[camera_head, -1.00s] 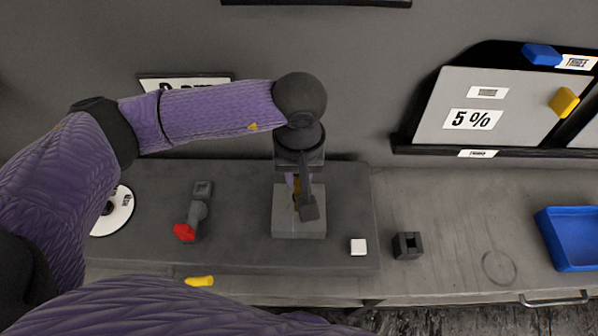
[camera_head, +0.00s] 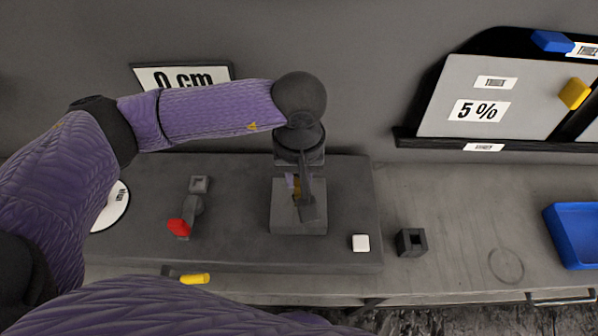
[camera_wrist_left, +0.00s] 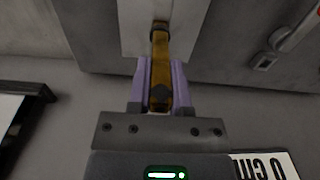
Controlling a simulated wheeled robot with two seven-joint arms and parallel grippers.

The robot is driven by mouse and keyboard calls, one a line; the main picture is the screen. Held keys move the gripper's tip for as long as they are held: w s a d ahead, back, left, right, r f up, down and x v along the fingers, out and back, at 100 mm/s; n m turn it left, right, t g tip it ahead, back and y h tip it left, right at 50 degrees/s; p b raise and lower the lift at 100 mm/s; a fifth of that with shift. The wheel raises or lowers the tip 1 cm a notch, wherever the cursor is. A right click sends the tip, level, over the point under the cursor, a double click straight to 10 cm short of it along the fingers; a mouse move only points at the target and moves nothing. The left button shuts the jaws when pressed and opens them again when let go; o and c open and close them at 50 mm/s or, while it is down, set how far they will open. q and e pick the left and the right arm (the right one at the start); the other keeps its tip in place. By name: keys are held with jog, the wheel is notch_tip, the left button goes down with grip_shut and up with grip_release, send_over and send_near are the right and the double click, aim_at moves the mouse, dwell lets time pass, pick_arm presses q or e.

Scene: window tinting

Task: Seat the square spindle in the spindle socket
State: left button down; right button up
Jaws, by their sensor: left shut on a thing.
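The spindle's far end meets the light grey block (camera_wrist_left: 135,35) at a dark ring, which looks like the socket mouth. How deep the end sits cannot be told. In the head view the wrist and a dark bar partly hide the spindle (camera_head: 296,186). My right gripper is not in view.
A yellow piece (camera_head: 195,279) is in front. A blue tray (camera_head: 580,235) stands far right.

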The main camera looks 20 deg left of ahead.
pick_arm(q)
jog(key=c, duration=0.6)
grip_release()
jog(key=shift+o, duration=0.7)
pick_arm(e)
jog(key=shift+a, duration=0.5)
pick_arm(q)
notch_tip(320, 180, up, 9)
jog(key=shift+r+p, duration=0.1)
jog(key=shift+p, duration=0.25)
jog(key=shift+r, duration=0.35)
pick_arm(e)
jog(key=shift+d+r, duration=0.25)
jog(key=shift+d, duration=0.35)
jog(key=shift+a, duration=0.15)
